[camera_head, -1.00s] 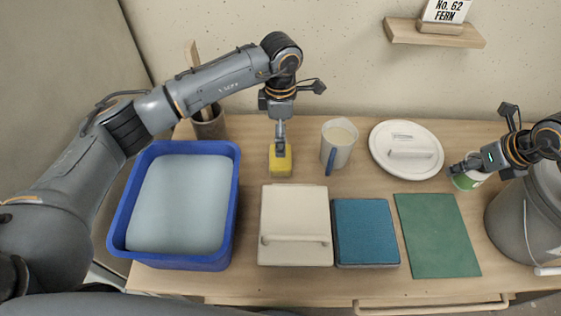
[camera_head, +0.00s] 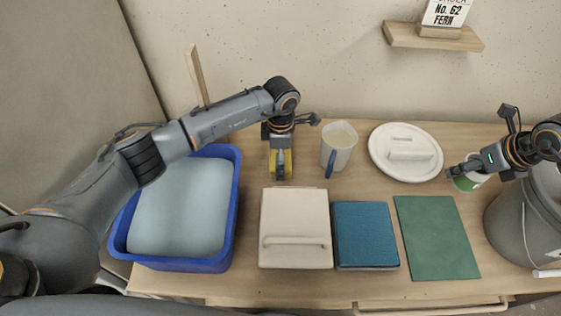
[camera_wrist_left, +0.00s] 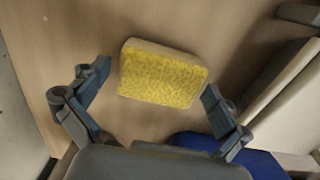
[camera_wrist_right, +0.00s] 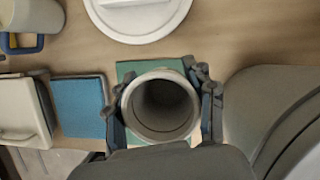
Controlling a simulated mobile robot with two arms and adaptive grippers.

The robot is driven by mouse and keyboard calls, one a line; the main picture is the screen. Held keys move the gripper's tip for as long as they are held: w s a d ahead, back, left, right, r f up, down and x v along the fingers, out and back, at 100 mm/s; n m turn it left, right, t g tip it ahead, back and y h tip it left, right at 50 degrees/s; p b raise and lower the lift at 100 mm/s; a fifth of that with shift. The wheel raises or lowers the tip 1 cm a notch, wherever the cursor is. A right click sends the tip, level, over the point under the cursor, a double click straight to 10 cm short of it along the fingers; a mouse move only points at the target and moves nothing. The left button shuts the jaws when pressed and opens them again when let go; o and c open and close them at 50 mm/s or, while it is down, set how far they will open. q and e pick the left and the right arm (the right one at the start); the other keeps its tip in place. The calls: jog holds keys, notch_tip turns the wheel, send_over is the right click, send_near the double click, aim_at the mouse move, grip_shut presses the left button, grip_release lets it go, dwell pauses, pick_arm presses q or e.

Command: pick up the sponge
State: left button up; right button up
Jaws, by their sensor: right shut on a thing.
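The yellow sponge (camera_head: 288,170) lies on the wooden table, left of the mug. My left gripper (camera_head: 280,160) is above it, pointing down, and partly hides it. In the left wrist view the sponge (camera_wrist_left: 162,75) sits between the tips of my open left gripper (camera_wrist_left: 155,80), slightly turned, with its pale side edge showing. No firm contact shows. My right gripper (camera_head: 462,168) is shut on a white and green can (camera_head: 471,184) at the right of the table. In the right wrist view the can's open rim (camera_wrist_right: 160,137) shows between the fingers.
A mug (camera_head: 340,146) with a blue handle stands just right of the sponge. A blue tub (camera_head: 233,200) is left, a cream box (camera_head: 294,215) and blue block (camera_head: 365,232) in front. A white lid (camera_head: 405,172), green mat (camera_head: 438,237) and grey bucket (camera_head: 508,225) are right.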

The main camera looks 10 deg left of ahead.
pick_arm(q)
jog(key=c, duration=0.7)
jog(key=shift+c, duration=0.3)
jog(key=shift+r, duration=0.15)
jog(key=shift+r, duration=0.25)
notch_tip(320, 180, up, 2)
jog(key=shift+r, duration=0.1)
jog(key=s+d+r+b, duration=0.1)
jog(key=s+d+r, duration=0.6)
jog(key=d+r, duration=0.3)
jog(key=shift+s+d, duration=0.2)
jog(key=shift+d, duration=0.75)
